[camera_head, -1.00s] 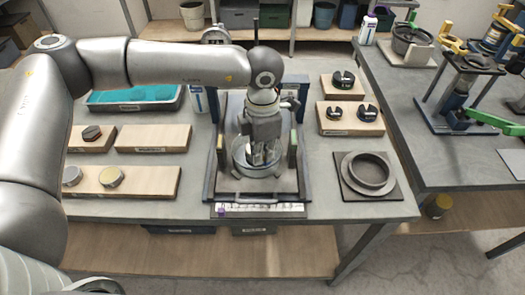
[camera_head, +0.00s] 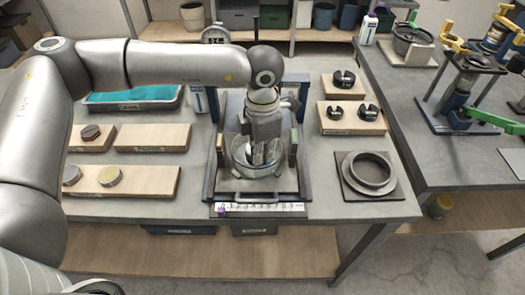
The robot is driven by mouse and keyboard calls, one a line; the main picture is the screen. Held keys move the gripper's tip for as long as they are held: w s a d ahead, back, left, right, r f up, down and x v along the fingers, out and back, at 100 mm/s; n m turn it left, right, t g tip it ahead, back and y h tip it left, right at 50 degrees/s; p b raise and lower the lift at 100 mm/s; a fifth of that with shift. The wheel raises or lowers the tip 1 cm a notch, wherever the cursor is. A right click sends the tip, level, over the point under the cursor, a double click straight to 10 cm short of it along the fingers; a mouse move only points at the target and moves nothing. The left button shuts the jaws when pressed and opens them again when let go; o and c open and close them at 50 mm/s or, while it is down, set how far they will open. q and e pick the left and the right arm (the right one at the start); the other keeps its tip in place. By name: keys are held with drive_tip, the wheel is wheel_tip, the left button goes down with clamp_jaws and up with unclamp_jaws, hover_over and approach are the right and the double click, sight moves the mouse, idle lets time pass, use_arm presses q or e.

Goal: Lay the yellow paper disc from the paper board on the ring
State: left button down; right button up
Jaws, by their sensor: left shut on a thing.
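A metal ring (camera_head: 240,166) stands on a dark bed inside the frame in the middle of the bench. My left gripper (camera_head: 263,158) points down over the ring, with its fingertips at the ring's opening. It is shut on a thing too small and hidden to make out. I cannot clearly see a yellow paper disc. A wooden board (camera_head: 155,137) at the left is bare on top. My right gripper is not in view.
A dark plate with a grey flanged collar (camera_head: 370,172) lies right of the frame. Wooden blocks with black slotted parts (camera_head: 367,112) stand behind it. A teal-filled tray (camera_head: 135,97) is at the back left. The frame's side posts (camera_head: 294,148) stand close to my gripper.

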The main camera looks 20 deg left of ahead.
use_arm(q)
drive_tip(key=c, duration=1.5)
unclamp_jaws()
drive_tip(key=shift+c, duration=0.2)
